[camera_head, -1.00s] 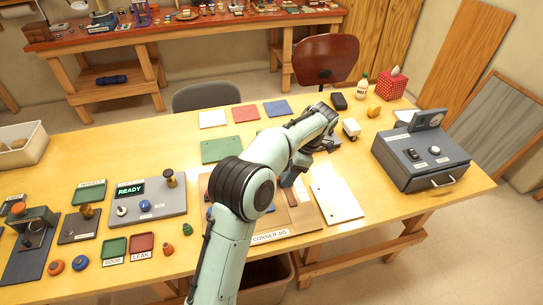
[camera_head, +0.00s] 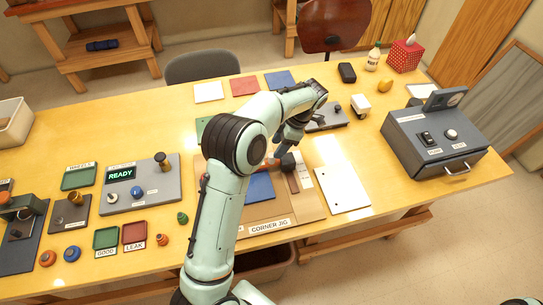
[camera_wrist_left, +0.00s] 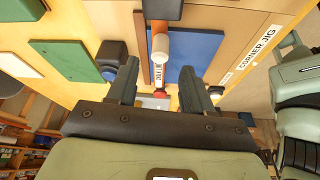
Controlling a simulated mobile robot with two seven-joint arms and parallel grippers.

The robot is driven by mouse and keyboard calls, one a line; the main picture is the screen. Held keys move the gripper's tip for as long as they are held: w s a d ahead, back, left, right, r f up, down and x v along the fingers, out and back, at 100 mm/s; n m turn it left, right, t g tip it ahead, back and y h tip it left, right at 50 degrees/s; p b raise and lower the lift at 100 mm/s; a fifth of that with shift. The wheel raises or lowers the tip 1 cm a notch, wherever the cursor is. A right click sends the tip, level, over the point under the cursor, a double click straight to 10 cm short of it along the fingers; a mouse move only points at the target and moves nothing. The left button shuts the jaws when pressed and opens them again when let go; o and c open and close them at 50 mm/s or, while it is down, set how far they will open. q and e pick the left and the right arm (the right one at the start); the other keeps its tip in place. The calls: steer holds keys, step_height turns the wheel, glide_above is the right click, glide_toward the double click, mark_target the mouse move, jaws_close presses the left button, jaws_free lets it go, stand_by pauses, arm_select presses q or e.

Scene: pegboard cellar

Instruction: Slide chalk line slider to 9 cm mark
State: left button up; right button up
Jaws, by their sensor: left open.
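My left gripper (camera_head: 278,160) is low over the corner jig (camera_head: 225,222), a tan board with a blue plate (camera_head: 261,187) on it. In the left wrist view its two dark fingers (camera_wrist_left: 159,78) stand apart. Between them, a thin white piece with a red end and small lettering (camera_wrist_left: 159,70) shows below an orange and brown part (camera_wrist_left: 161,27); I cannot tell whether they touch it. No slider with a readable 9 cm mark shows. A grey plate with a dark knob (camera_head: 338,110) lies behind the arm, partly hidden. My right gripper is out of view.
A white board (camera_head: 343,188) lies right of the jig, and a grey box with a handle (camera_head: 433,140) stands further right. Left are a READY panel (camera_head: 165,190) and small trays. Coloured sheets lie behind. The table's front edge runs close below the jig.

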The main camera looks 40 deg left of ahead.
arm_select(q)
steer(key=x, duration=0.5)
steer(key=shift+s, duration=0.1)
steer(key=shift+s+a+f, duration=0.1)
steer(key=shift+a+f, duration=0.15)
steer(key=shift+f, duration=0.45)
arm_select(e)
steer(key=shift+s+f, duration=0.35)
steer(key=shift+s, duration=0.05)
